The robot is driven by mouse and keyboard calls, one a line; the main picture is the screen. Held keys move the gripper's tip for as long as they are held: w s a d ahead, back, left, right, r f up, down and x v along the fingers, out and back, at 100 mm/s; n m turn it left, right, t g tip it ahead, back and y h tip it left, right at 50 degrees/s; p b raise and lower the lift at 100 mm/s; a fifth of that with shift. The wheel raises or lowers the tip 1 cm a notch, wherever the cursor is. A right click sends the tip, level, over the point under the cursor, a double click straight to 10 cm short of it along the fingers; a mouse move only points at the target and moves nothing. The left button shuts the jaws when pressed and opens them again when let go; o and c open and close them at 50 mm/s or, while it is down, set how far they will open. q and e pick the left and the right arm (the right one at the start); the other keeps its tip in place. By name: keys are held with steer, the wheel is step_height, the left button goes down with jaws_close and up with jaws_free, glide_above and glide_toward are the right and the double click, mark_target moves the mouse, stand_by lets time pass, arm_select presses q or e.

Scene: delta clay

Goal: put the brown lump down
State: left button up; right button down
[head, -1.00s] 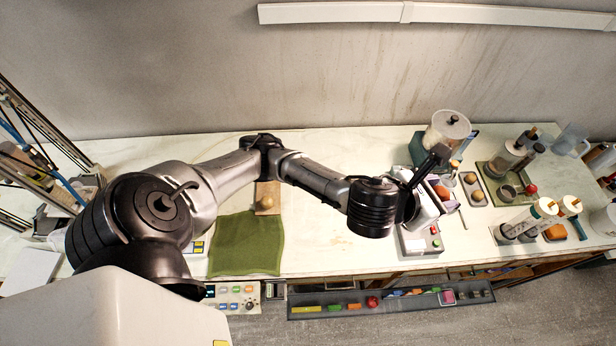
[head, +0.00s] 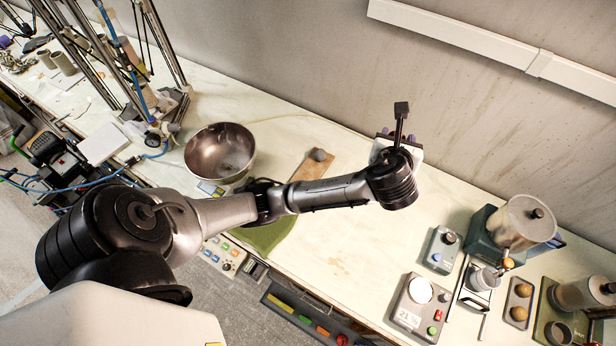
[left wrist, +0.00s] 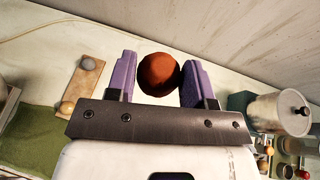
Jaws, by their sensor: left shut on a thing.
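The brown lump (left wrist: 158,75) is a round reddish-brown ball in the left wrist view, between the purple fingers of my left gripper (left wrist: 158,82). The gripper is shut on it. In the head view my left gripper (head: 398,138) is over the back part of the white worktop (head: 300,125), near the wall and right of the wooden board (head: 304,170). My wrist covers most of the gripper there, and the lump is hidden. My right gripper is in neither view.
A grey ball (head: 320,155) sits on the board; the left wrist view also shows an ochre ball (left wrist: 68,108) on it. A green cloth (head: 265,235) and metal bowl (head: 220,152) are left. A scale (head: 412,308) and lidded jar (head: 522,222) stand right. Bare worktop lies between.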

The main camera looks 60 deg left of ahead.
arm_select(q)
steer(key=s+a+f+n+g+y+b, duration=0.1)
steer(key=s+a+f+n+g+y, duration=0.15)
steer(key=f, duration=0.35)
steer(key=s+a+f+n+g+y+b, duration=0.1)
steer(key=s+a+f+n+g, duration=0.25)
steer(key=f, duration=0.25)
steer(key=n+g+b, duration=0.2)
steer(key=n+g, duration=0.3)
steer(key=g, duration=0.1)
glide_above(310, 176)
steer(key=shift+y, duration=0.35)
step_height(310, 176, down, 15)
steer(key=shift+f, duration=0.2)
steer(key=shift+d+f+b, duration=0.1)
steer(key=shift+f+b, duration=0.2)
steer(key=shift+f, duration=1.65)
steer(key=shift+f, duration=0.2)
steer(key=o, duration=1)
steer(key=shift+o, duration=0.2)
